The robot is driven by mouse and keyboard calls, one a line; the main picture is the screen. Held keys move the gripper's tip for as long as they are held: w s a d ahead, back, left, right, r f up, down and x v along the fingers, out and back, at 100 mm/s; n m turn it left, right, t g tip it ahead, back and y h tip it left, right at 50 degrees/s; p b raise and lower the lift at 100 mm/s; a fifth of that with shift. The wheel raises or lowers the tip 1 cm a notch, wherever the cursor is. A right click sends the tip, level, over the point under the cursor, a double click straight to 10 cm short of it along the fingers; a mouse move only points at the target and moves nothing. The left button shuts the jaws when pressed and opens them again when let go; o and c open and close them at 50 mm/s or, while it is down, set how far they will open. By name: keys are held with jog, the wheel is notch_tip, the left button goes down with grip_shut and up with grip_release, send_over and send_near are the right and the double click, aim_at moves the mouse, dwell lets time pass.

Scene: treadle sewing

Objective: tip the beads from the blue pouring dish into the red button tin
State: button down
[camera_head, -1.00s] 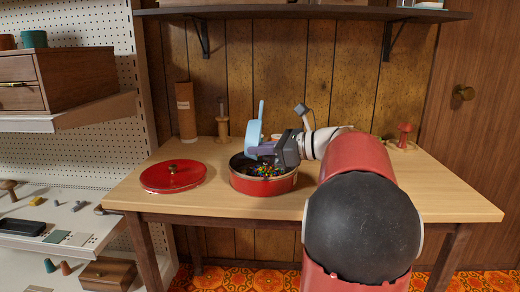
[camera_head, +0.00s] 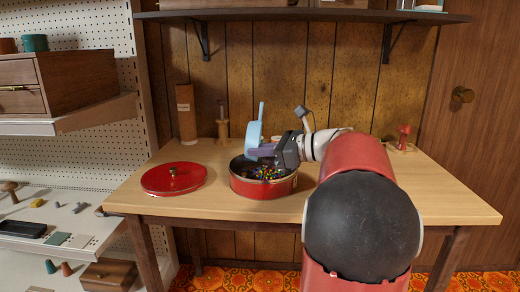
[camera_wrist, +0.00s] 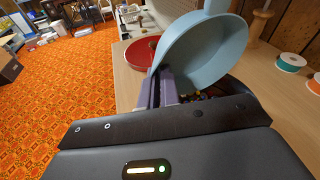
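The blue pouring dish (camera_head: 253,136) is tilted steeply on its side above the red button tin (camera_head: 263,188). My gripper (camera_head: 266,151) is shut on the dish's rim and holds it over the tin's back left part. Colourful beads (camera_head: 268,173) lie inside the tin. In the wrist view the dish (camera_wrist: 205,50) shows its inside, which looks empty where visible. My gripper's fingers (camera_wrist: 165,88) also show there at the dish's edge, and they hide most of the tin.
The tin's red lid (camera_head: 174,178) lies on the table to the left of the tin. A brown cardboard tube (camera_head: 186,113) and a wooden spool stand (camera_head: 222,128) stand at the back. A red spool (camera_head: 404,135) stands at the back right. The table's front left is clear.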

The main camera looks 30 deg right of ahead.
jog(key=shift+f, duration=0.25)
jog(key=shift+d+f, duration=0.1)
jog(key=shift+d, duration=0.05)
dwell(0.7)
jog(key=shift+s+t, duration=0.1)
jog(key=shift+t, duration=0.3)
dwell(1.3)
jog(key=shift+r+p, duration=0.3)
jog(key=shift+p, duration=0.05)
jog(key=shift+f, duration=0.25)
dwell(0.4)
jog(key=shift+s+d+f+t+y, duration=0.15)
jog(key=shift+t+y, duration=0.15)
jog(key=shift+y, duration=0.2)
dwell(1.6)
